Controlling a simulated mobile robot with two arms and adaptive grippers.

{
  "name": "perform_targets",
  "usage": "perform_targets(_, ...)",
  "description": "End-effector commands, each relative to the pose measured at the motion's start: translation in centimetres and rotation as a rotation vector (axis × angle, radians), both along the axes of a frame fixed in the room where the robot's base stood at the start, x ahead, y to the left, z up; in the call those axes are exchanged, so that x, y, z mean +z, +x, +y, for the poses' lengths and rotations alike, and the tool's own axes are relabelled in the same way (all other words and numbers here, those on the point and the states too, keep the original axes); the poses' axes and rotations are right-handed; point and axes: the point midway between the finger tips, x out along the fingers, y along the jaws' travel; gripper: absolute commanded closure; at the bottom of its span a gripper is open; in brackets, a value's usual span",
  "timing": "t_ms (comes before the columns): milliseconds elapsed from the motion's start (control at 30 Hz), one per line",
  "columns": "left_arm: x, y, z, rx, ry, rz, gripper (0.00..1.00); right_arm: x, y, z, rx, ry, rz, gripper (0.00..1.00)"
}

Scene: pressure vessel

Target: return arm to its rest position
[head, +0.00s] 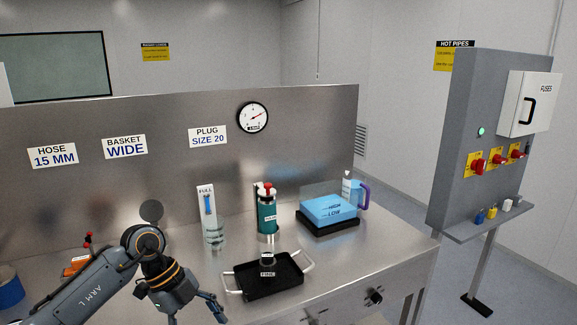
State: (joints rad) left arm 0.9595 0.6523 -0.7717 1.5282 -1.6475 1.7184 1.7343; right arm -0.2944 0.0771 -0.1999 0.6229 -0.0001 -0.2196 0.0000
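My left arm (95,292) reaches in from the lower left over the steel bench. Its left gripper (198,318) hangs low in front of the bench items, left of the black tray. Its fingers look spread apart with nothing between them, though the lower tips run close to the picture's bottom edge. My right gripper is not in view.
A black tray (285,284) with two handles, a clear cylinder (213,233), a green vessel (267,217) and a blue box (328,207) stand on the bench (375,262). An orange item (75,266) sits behind my arm. A grey fuse panel (455,120) stands right.

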Motion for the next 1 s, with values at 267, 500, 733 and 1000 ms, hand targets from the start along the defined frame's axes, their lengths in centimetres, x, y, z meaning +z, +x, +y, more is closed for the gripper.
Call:
perform_targets(267,-4.4,0.9,-8.6,0.041,-0.593,0.002,0.27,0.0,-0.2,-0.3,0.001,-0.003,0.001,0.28)
perform_targets(500,-14.2,5.8,-8.3,0.638,-1.045,-0.163,0.27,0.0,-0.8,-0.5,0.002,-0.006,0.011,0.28)
perform_targets(733,-29.8,3.0,-1.2,1.219,-0.887,-0.239,0.27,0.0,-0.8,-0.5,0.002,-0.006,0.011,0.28)
perform_targets(1000,-45.2,-9.4,4.6,1.613,-0.482,-0.158,0.27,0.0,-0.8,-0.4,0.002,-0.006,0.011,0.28)
